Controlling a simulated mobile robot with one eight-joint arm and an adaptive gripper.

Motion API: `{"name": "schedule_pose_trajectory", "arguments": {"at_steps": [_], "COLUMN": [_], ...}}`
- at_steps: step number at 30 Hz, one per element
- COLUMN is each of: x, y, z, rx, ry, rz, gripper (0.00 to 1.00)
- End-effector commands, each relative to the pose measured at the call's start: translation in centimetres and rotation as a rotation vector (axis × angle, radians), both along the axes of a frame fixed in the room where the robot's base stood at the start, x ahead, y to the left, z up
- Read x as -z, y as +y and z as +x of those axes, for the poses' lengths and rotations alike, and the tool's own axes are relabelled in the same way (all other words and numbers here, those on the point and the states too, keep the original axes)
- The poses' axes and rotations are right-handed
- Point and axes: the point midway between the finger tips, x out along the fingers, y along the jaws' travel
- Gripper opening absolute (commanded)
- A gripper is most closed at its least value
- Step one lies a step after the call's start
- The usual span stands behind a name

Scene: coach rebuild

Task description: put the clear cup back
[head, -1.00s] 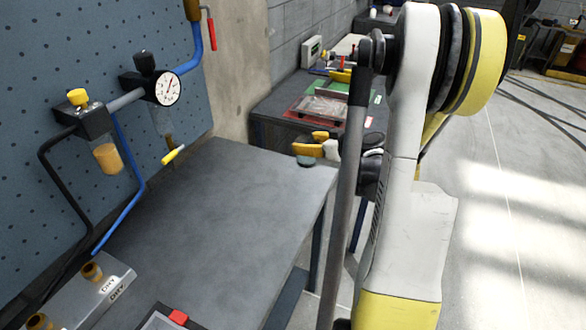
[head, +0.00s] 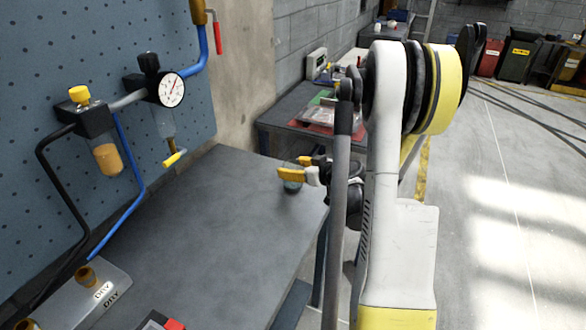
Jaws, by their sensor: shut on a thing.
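My gripper (head: 298,167) has yellow fingertips and is shut on the clear cup (head: 291,186), a small see-through, greenish piece. It is held near the right edge of the dark table (head: 205,225); a gap beneath it is hard to judge. The fingers and my arm hide part of the cup. On the blue pegboard at left hang two black-headed air units. The one with the gauge (head: 171,90) has a clear part below it (head: 163,122) and a yellow lever. The other (head: 92,117) has an amber-filled bowl (head: 108,158).
A metal plate with brass fittings (head: 103,291) lies at the table's front left, near a dark item with a red part (head: 171,324). Blue and black hoses run down the pegboard (head: 60,50). A second bench (head: 280,115) stands behind. The table's middle is clear.

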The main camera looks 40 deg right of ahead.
Motion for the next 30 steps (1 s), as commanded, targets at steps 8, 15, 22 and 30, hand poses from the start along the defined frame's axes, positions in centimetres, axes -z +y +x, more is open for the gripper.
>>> {"name": "schedule_pose_trajectory", "arguments": {"at_steps": [8, 15, 22, 30], "x": [0.2, -0.1, -1.7, -3.9], "y": [0.0, 0.0, 0.0, 0.1], "z": [0.0, 0.0, -3.4, -8.8], "rx": [0.0, 0.0, 0.004, 0.004], "ry": [0.0, 0.0, 0.001, 0.0], "rz": [0.0, 0.0, 0.0, 0.001], "gripper": [0.83, 0.83, 0.83, 0.83]}}
